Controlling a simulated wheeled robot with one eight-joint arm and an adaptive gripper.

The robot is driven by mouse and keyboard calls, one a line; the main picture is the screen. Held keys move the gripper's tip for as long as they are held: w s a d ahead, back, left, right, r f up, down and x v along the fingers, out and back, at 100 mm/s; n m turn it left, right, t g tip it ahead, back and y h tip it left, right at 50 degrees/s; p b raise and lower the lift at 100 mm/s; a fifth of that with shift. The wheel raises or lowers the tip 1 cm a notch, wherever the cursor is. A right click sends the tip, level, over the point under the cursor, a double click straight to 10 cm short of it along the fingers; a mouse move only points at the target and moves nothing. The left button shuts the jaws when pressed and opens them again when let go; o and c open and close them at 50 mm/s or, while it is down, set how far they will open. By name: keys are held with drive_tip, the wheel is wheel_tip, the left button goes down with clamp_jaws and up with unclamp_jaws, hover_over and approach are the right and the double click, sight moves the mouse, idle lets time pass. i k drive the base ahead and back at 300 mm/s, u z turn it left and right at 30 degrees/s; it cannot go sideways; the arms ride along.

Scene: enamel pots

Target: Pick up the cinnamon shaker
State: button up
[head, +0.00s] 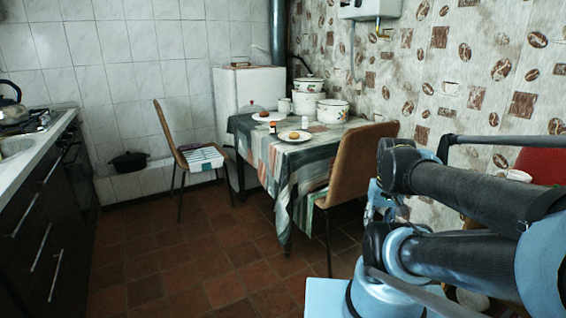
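A table (300,148) with a striped, patterned cloth stands in the middle distance. Several small items are on it. A small dark-orange item (273,127) stands near its left part, and a small whitish item (297,125) is beside it. Either could be a shaker, but they are too small to tell, and I cannot pick out the cinnamon shaker for sure. My folded arm fills the lower right, well short of the table top in the picture. I cannot make out the fingers of my gripper.
White enamel pots (332,112) and plates with food (294,136) share the table. One chair (356,165) stands at the table's near right, another (172,135) at its left. A counter (32,140) runs along the left. The tiled floor (190,260) between is clear.

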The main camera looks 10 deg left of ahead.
sight(274, 127)
drive_tip(key=u, duration=0.5)
drive_tip(key=i, duration=1.65)
drive_tip(key=k, duration=1.2)
drive_tip(key=u, duration=0.25)
drive_tip(key=i, duration=0.7)
drive_tip(key=u, duration=0.4)
